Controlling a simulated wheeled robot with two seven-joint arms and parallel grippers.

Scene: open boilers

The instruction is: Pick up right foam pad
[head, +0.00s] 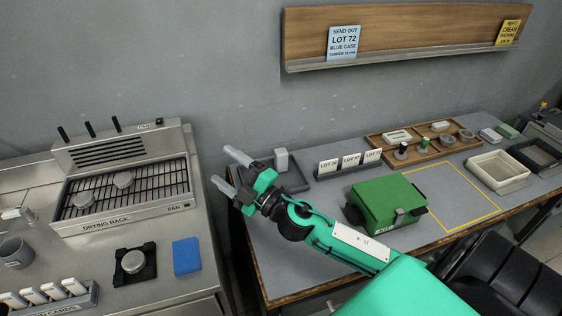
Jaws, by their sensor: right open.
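I cannot tell for certain which thing is the right foam pad. Two pale round pieces lie on the drying rack at the left: the right one (123,180) is farther back, the left one (84,199) nearer. My right gripper (225,167) is open with nothing between its fingers. It is raised between the drying rack and the right-hand table, to the right of both round pieces and apart from them. Its arm comes in from the lower right and hides part of the table. My left gripper is not in view.
The metal drying rack (118,222) stands on the left counter, with a blue block (186,256) and a black holder (147,268) in front. The right-hand table bears a green case (385,200), lot cards (350,161), a wooden tray (424,154) and a cream bin (498,172).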

